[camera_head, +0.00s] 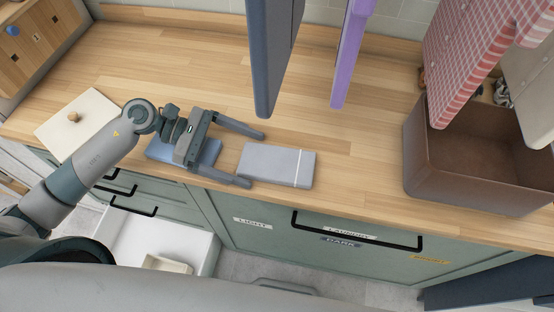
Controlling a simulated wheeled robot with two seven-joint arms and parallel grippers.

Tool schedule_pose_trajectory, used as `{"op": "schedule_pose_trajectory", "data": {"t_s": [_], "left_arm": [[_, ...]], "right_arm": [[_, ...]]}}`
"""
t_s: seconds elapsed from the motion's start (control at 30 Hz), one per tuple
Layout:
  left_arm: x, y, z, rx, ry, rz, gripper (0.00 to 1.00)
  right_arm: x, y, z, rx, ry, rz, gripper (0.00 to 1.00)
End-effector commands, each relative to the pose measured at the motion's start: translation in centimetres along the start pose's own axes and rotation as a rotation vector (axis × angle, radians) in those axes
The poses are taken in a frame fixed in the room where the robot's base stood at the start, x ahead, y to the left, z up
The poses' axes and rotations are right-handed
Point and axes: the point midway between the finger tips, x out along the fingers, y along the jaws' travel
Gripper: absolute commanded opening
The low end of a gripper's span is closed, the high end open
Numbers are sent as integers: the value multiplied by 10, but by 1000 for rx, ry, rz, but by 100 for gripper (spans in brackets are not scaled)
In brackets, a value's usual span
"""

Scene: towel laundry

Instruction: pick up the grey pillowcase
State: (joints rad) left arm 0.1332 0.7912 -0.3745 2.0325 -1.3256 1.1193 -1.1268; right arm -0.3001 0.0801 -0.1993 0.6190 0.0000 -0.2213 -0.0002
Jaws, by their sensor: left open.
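The grey pillowcase (277,164) appears as a flat, folded light-grey piece with a pale stripe near its right end. It lies on the wooden counter close to the front edge. My left gripper (256,159) is open, with its two fingers pointing right. One fingertip is beyond the pillowcase's back left corner and the other is at its front left edge. Whether the fingers touch it I cannot tell. A blue folded cloth (205,153) lies to the left, partly hidden under the gripper body. My right gripper is not in view.
A brown bin (428,170) stands on the counter at right, with a red checked cloth (473,52) hanging above it. Dark blue (270,60) and purple (350,55) cloths hang over the middle. A white board (72,128) lies at left. A drawer (160,235) below is open.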

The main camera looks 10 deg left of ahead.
Motion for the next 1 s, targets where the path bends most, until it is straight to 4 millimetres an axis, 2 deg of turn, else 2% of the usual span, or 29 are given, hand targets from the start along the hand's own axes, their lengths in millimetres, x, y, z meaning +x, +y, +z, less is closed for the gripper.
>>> {"op": "schedule_pose_trajectory", "data": {"t_s": [0.4,0.47,0.6,1.0], "left_arm": [[0,0,0,0,0,0,92],[0,0,0,0,0,0,80],[0,0,0,0,0,0,47],[-1,0,2,1,0,1,45]], "right_arm": [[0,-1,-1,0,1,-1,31],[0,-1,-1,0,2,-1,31],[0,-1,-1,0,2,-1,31],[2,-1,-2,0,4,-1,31]]}}
